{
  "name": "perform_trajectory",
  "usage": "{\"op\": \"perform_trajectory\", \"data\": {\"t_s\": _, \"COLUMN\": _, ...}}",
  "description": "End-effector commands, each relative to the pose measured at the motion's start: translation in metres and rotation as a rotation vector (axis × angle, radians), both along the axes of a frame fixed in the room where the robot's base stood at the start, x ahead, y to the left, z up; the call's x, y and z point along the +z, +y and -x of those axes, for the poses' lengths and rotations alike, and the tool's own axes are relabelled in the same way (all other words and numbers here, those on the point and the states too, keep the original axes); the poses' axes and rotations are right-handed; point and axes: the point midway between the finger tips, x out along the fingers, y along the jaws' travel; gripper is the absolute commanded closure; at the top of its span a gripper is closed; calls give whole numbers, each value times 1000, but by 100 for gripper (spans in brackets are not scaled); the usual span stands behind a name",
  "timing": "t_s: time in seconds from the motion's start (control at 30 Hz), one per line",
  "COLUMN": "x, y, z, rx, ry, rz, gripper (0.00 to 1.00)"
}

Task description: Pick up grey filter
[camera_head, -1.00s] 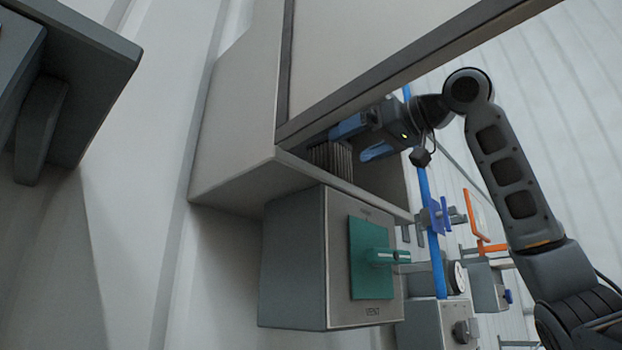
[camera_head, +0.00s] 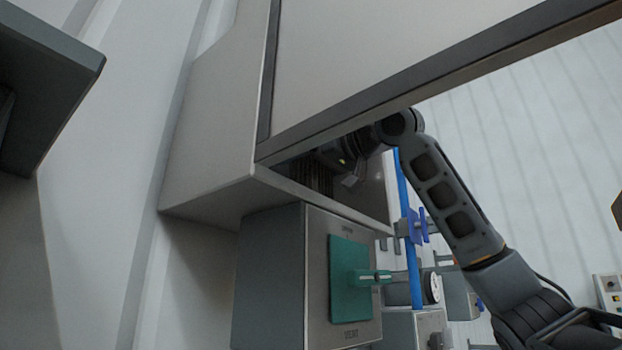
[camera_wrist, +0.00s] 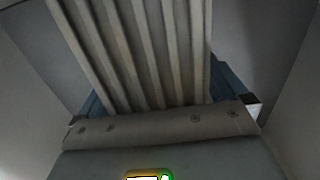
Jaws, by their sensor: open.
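The grey filter (camera_wrist: 150,50) is a block of pale upright pleats that fills the upper middle of the wrist view. In the head view its slats (camera_head: 316,178) show dimly inside the open cabinet. My gripper (camera_wrist: 163,95) is open, with a blue finger partly visible at each side of the pleats. The filter's near end lies between the fingers, close to the palm. I cannot tell whether the fingers touch it. In the head view my gripper (camera_head: 342,160) reaches inside the cabinet, and its fingertips are hidden there.
The cabinet (camera_head: 215,170) surrounds my gripper, its raised panel (camera_head: 390,60) close above my arm. Below it is a grey vent box (camera_head: 270,280) with a green plate and handle (camera_head: 352,278). A blue pipe (camera_head: 411,230) with a purple valve stands to the right.

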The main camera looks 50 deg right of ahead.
Motion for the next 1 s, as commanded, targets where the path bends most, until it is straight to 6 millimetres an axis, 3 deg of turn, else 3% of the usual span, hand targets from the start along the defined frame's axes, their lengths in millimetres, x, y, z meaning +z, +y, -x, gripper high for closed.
{"op": "perform_trajectory", "data": {"t_s": 0.17, "x": 0, "y": 0, "z": 0, "rx": 0, "ry": 0, "rz": 0, "gripper": 1}}
{"op": "perform_trajectory", "data": {"t_s": 0.73, "x": 0, "y": 0, "z": 0, "rx": 0, "ry": 0, "rz": 0, "gripper": 56}}
{"op": "perform_trajectory", "data": {"t_s": 1.0, "x": 0, "y": 0, "z": 0, "rx": 0, "ry": -1, "rz": 0, "gripper": 56}}
